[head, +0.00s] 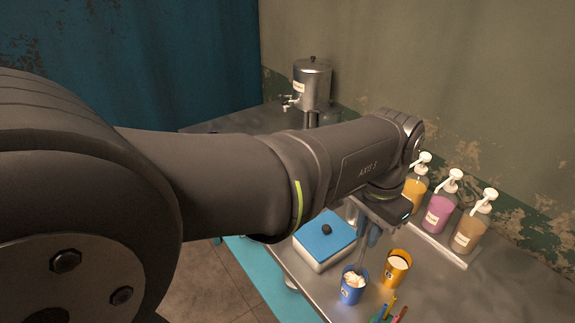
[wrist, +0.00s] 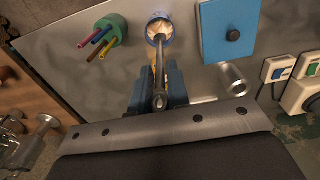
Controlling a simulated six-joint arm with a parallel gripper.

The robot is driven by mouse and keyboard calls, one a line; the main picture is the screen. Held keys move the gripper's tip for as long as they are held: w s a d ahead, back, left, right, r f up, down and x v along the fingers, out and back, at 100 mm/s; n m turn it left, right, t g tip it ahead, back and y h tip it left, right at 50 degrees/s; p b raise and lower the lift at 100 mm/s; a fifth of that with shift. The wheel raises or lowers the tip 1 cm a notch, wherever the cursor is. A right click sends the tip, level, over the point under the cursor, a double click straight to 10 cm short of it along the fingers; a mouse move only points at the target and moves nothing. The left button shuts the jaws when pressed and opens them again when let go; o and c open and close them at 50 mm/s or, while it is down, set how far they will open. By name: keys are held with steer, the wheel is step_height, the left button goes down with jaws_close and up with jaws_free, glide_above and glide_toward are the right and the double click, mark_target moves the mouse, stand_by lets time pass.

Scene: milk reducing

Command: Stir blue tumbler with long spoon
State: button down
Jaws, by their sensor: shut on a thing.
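The blue tumbler (head: 352,287) stands on the metal table near its front edge, with pale chunky contents at its top. In the wrist view the blue tumbler (wrist: 160,25) is at the top centre. My gripper (head: 369,236) points down above and just behind the tumbler, and its blue fingers (wrist: 158,88) are shut on the long spoon (wrist: 159,68). The spoon runs from the fingers to the tumbler, and its far end is inside the tumbler's mouth. The bowl of the spoon is hidden in the contents.
An orange tumbler (head: 397,268) with pale contents stands right of the blue one. A green cup of coloured sticks (wrist: 112,30) is close by. A blue-lidded box (head: 325,240) is to the left. Pump bottles (head: 440,213) line the wall side, and a metal urn (head: 312,84) stands at the back.

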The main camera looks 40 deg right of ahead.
mark_target(358, 264)
steer(key=shift+f, duration=3.55)
steer(key=shift+w, duration=0.1)
